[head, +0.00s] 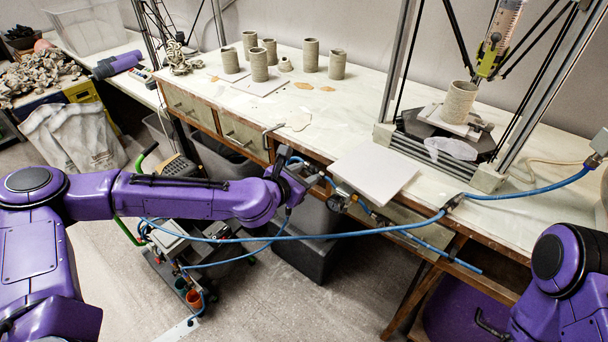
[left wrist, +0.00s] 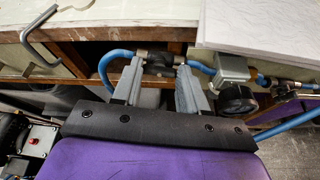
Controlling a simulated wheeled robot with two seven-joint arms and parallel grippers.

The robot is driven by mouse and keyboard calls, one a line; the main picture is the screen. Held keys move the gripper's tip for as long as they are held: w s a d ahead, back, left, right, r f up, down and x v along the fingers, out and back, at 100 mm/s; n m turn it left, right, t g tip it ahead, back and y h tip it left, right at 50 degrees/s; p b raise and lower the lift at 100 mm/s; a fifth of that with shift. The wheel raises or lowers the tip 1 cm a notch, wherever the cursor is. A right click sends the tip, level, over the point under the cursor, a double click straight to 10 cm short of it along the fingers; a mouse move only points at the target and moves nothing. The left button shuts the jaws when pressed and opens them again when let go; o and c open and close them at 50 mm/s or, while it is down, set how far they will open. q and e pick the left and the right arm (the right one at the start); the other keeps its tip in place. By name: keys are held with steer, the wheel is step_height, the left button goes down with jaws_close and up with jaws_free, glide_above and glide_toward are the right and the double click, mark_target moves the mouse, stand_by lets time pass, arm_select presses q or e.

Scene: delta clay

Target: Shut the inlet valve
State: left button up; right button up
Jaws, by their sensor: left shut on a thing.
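The inlet valve (left wrist: 160,62) is a dark fitting on the blue air line along the table's front edge. In the left wrist view it sits between the fingertips of my left gripper (left wrist: 159,76), which is shut on it. Whether the valve's handle lies across or along the line cannot be made out. In the head view my left gripper (head: 304,180) reaches the table's front edge, and the arm and fingers largely hide the valve. My right arm shows at the lower right of the head view; its gripper is out of view.
A grey regulator with a black knob (left wrist: 236,98) sits right of the valve. A pale board (head: 374,172) overhangs the table edge. Blue hose (head: 340,235) hangs in front. Several clay cylinders (head: 259,66) stand at the back. A wheeled cart (head: 180,255) stands below my left arm.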

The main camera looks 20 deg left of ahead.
arm_select(q)
steer(key=m, duration=0.4)
steer(key=shift+d+y+b, duration=0.15)
steer(key=shift+y+b, duration=0.15)
steer(key=shift+b, duration=0.05)
steer(key=m+t, duration=0.1)
steer(key=m, duration=0.3)
steer(key=shift+s+d+f+b, duration=0.1)
steer(key=shift+f+b, duration=0.05)
steer(key=shift+b, duration=0.15)
steer(key=m, duration=0.4)
steer(key=shift+f+t+y+b, duration=0.15)
steer(key=shift+t+y+b, duration=0.15)
steer(key=shift+b, duration=0.05)
steer(key=m, duration=0.4)
steer(key=shift+s+f+t+b, duration=0.1)
steer(key=shift+t+b, duration=0.2)
steer(key=shift+b, duration=0.05)
steer(key=shift+m, duration=0.5)
steer(key=o, duration=1.1)
steer(key=shift+c, duration=0.2)
